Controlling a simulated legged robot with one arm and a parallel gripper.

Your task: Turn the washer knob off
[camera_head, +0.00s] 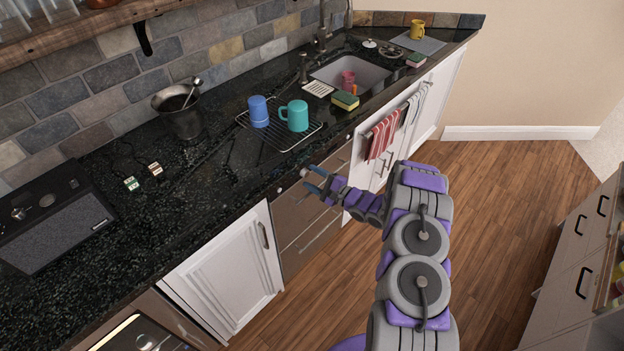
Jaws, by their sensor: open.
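A steel-fronted appliance (297,232) with bar handles sits under the black counter; it looks like the washer. A small round pale knob (279,190) shows on its upper left edge, under the counter lip. A second small round piece (349,137) shows at its upper right. My gripper (305,180) is open, with its blue fingertips at the appliance's top edge, between these two. A small pale spot shows at the upper fingertip; I cannot tell if it is another knob or if the fingers touch it. The knob settings are too small to read.
The black counter (225,185) overhangs the appliance. A wire rack (287,140) holds a blue cup (258,111) and a teal mug (295,116) near its edge. Striped towels (382,134) hang at the sink cabinet. Wood floor (495,205) is clear to the right, before drawers (585,240).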

